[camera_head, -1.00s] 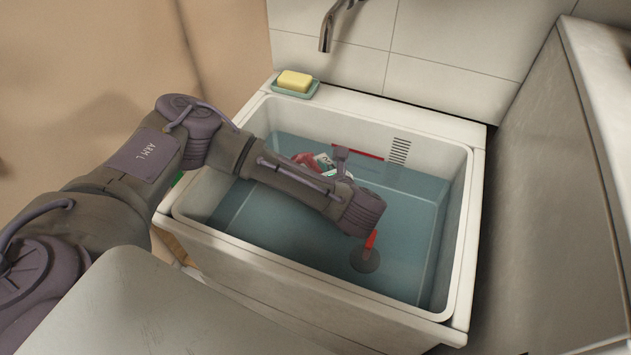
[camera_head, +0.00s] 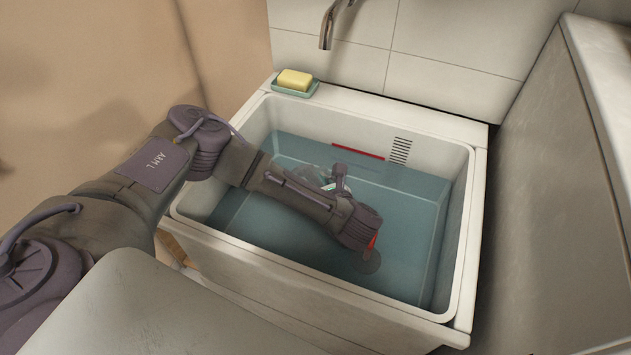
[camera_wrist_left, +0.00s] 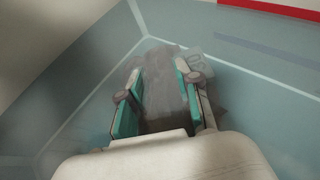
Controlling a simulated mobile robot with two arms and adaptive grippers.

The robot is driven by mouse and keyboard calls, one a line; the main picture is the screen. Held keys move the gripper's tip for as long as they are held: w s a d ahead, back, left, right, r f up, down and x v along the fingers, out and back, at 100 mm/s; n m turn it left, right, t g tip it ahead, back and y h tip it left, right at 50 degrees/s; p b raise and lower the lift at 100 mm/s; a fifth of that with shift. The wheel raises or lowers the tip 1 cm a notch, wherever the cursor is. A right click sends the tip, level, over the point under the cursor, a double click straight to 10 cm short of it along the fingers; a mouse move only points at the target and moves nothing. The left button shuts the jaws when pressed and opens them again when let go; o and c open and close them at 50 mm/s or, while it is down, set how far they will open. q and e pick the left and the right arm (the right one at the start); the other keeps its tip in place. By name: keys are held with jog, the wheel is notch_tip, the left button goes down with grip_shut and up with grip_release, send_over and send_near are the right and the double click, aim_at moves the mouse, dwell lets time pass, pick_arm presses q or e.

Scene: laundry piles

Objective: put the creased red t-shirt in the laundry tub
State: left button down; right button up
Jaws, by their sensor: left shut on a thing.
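The white laundry tub (camera_head: 465,255) stands against the tiled wall, filled with bluish water. My left arm reaches over its left rim, with the left gripper (camera_head: 328,180) low inside the tub, mostly hidden behind the wrist. In the left wrist view, the teal-lined fingers (camera_wrist_left: 160,72) are shut on a crumpled cloth. This is the t-shirt (camera_wrist_left: 165,92), which looks dull grey through the water. A greyish bit of the t-shirt (camera_head: 307,174) shows beside the wrist in the head view. My right gripper is not in view.
A yellow soap bar (camera_head: 295,79) lies in a green dish (camera_head: 308,91) on the back-left rim. A tap (camera_head: 328,28) hangs above the back. A red mark (camera_head: 357,151) is on the tub's back wall.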

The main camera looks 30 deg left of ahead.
pick_arm(q)
jog(key=shift+f, duration=0.15)
jog(key=c, duration=0.8)
grip_release()
jog(key=shift+r, duration=0.25)
jog(key=shift+r+p, duration=0.75)
jog(key=shift+p, duration=0.45)
jog(key=shift+s+d+b, duration=0.65)
jog(key=shift+s+d, duration=0.1)
jog(key=shift+d, duration=0.1)
jog(key=p+v, duration=0.6)
jog(key=v, duration=0.3)
jog(key=shift+d+r+p, duration=0.2)
jog(key=shift+d+p, duration=0.05)
jog(key=shift+p, duration=0.1)
